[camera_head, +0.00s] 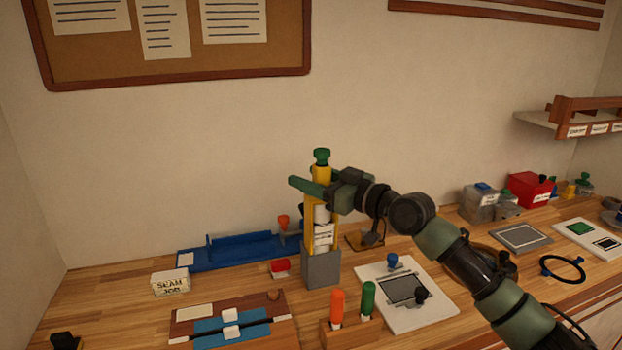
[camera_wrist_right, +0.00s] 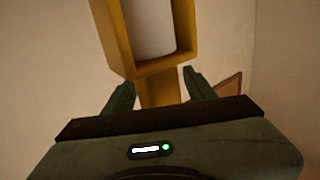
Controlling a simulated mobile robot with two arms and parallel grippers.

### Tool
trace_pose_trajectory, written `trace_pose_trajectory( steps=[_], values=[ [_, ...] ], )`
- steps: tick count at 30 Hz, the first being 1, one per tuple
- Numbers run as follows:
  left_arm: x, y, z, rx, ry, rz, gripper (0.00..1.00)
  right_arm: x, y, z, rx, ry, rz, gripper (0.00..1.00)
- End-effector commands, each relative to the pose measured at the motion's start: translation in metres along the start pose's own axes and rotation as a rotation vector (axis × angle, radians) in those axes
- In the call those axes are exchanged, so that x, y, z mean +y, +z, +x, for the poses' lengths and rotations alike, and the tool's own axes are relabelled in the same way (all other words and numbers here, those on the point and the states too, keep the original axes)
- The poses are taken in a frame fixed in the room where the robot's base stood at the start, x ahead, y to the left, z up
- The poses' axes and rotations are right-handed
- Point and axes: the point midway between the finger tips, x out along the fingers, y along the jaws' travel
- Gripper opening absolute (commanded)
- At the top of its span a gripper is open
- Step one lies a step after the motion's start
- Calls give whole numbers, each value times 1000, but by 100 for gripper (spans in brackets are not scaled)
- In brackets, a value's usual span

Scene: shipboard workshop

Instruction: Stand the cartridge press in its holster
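The cartridge press (camera_head: 308,232) has a yellow frame, a white cartridge inside and a green knob on top. It stands about upright, its lower end at the grey block-shaped holster (camera_head: 322,270); how deep it sits is hidden. My right gripper (camera_head: 309,187) is at the press's upper part, below the knob. In the right wrist view, its two fingers (camera_wrist_right: 158,88) stand on either side of the press's yellow stem (camera_wrist_right: 160,96), with narrow gaps showing, so it looks open around the press (camera_wrist_right: 188,45). My left gripper is not in view.
Orange and green-handled tools (camera_head: 338,305) stand in front. A white board (camera_head: 407,317) lies to the right. A labelled block (camera_head: 170,283) sits at the left.

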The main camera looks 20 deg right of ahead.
Motion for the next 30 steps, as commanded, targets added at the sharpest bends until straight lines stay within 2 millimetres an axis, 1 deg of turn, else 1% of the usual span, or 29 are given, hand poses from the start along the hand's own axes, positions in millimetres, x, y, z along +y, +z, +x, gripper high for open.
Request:
trace_pose_trajectory(
  steps=[5,8,11,18,21,24,30],
  values=[
    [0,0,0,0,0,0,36,0,4,0,-8,-1,2,56],
    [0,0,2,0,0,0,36,1,5,-4,-8,1,1,56],
    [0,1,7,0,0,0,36,1,6,-17,-6,2,-1,56],
    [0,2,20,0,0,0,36,0,5,-58,-5,1,-3,56],
    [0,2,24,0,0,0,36,0,4,-70,-3,1,0,56],
    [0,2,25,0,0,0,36,0,3,-77,-3,0,-1,56],
    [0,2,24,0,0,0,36,0,0,-78,-1,-1,0,56]
  ],
)
